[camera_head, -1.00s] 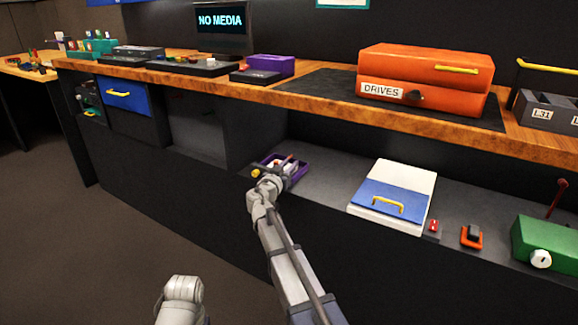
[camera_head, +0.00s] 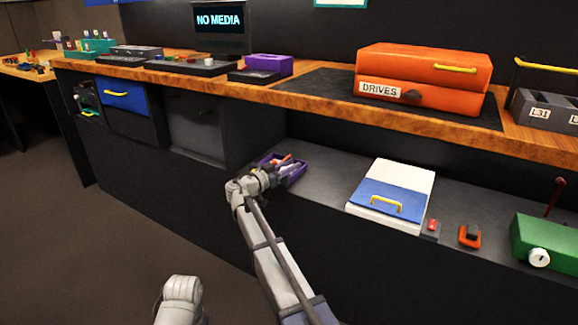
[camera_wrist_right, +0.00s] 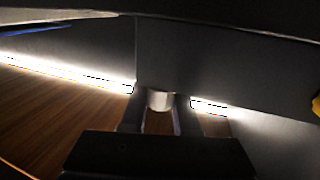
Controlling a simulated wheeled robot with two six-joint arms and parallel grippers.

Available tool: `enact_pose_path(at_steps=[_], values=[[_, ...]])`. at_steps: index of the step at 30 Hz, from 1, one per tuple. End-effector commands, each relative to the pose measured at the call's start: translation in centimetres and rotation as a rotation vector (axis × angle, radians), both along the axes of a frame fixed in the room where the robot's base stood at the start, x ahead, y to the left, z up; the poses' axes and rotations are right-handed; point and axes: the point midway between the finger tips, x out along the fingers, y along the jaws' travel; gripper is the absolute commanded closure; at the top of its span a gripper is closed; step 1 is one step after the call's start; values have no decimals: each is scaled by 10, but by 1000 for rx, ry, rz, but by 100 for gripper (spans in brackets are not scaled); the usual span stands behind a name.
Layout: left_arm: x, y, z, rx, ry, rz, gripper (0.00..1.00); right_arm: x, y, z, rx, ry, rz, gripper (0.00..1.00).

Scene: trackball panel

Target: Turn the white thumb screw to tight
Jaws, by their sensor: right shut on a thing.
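In the right wrist view, a pale, round-ended piece that looks like the white thumb screw (camera_wrist_right: 160,100) sits between the two dark fingers of my right gripper (camera_wrist_right: 160,112). The fingers are shut on it. In the head view my right gripper (camera_head: 270,175) is at the left front of a purple tray (camera_head: 295,176) on the lower shelf, and the held piece is hidden there. My left gripper is out of view.
The tray holds small items. To its right on the shelf are a white case with a blue front (camera_head: 392,197), a small red-topped piece (camera_head: 432,225) and an orange-based switch (camera_head: 470,236). The wooden bench top (camera_head: 330,100) overhangs the shelf.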

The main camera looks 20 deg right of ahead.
Motion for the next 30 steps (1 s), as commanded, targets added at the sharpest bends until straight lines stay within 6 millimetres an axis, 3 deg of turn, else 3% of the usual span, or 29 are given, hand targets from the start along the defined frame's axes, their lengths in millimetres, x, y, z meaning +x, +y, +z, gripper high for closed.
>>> enact_pose_path(at_steps=[13,30], values=[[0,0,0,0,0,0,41,-5,-2,0,0,0,-248,100],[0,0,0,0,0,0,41,-9,-2,0,0,0,-299,100]])
